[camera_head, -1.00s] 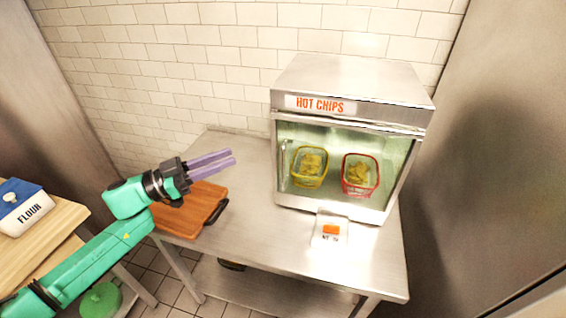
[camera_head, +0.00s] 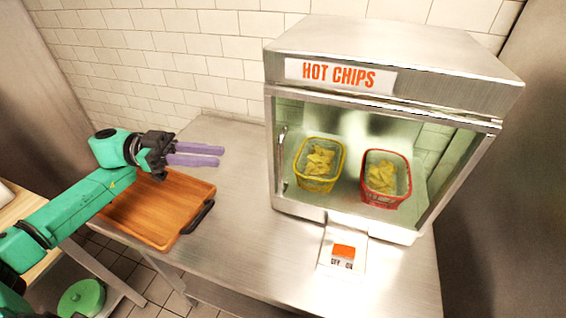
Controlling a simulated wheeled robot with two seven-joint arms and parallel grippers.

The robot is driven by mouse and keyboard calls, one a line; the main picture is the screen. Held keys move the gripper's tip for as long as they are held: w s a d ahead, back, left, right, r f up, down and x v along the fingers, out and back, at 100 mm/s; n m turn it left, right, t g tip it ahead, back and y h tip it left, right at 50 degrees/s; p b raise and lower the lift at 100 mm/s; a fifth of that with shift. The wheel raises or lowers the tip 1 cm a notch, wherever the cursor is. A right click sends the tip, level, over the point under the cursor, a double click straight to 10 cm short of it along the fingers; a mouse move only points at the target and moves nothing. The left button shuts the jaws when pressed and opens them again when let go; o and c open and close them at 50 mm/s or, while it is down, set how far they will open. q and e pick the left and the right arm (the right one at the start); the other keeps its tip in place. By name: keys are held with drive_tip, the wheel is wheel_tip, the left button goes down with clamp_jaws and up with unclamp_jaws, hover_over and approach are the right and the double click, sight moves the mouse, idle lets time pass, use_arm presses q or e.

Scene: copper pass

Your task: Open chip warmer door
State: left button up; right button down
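The chip warmer (camera_head: 395,58) is a steel box labelled HOT CHIPS, standing on the steel table on the right side of the view. Its glass front door (camera_head: 345,185) appears shut, with an upright handle (camera_head: 282,158) at its left edge. Behind the glass are a yellow basket (camera_head: 319,164) and a red basket (camera_head: 386,178) of chips. My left gripper (camera_head: 220,155) has purple fingers pointing right toward the handle, apart from it. The two fingers show a narrow gap with nothing between them. My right gripper is not in view.
A wooden board (camera_head: 160,207) with a dark handle lies on the steel table (camera_head: 240,245) below my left gripper. A green lidded container (camera_head: 85,299) is low at left. Table between board and warmer is clear.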

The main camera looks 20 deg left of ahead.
use_arm(q)
drive_tip(key=p, duration=0.5)
hover_over(281, 192)
drive_tip(key=shift+w+a+r, duration=0.15)
drive_tip(key=shift+w+r, duration=0.05)
drive_tip(key=shift+w, duration=0.1)
drive_tip(key=shift+f, duration=0.1)
clamp_jaws()
idle(0.7)
